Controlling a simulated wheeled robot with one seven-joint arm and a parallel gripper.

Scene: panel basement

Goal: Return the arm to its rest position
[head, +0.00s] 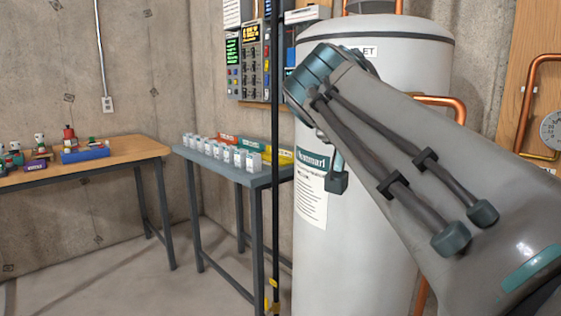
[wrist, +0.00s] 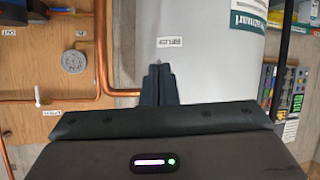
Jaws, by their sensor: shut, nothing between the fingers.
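My gripper (wrist: 158,84) shows in the wrist view with its two dark fingers together and nothing between them. It points towards the pale tank (wrist: 190,45), and I cannot tell the gap to it. In the head view my grey and teal arm is raised across the right side, in front of the tank (head: 360,250). A small dark teal part hangs below the arm's upper end there; I cannot tell whether it belongs to my gripper.
Copper pipes (head: 535,95) run on a wooden board beside the tank. A grey table (head: 262,181) holds several small pale boxes and coloured bins. A wooden bench (head: 130,155) with toys stands left. A control panel (head: 255,60) hangs behind. Floor (head: 115,270) at left is clear.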

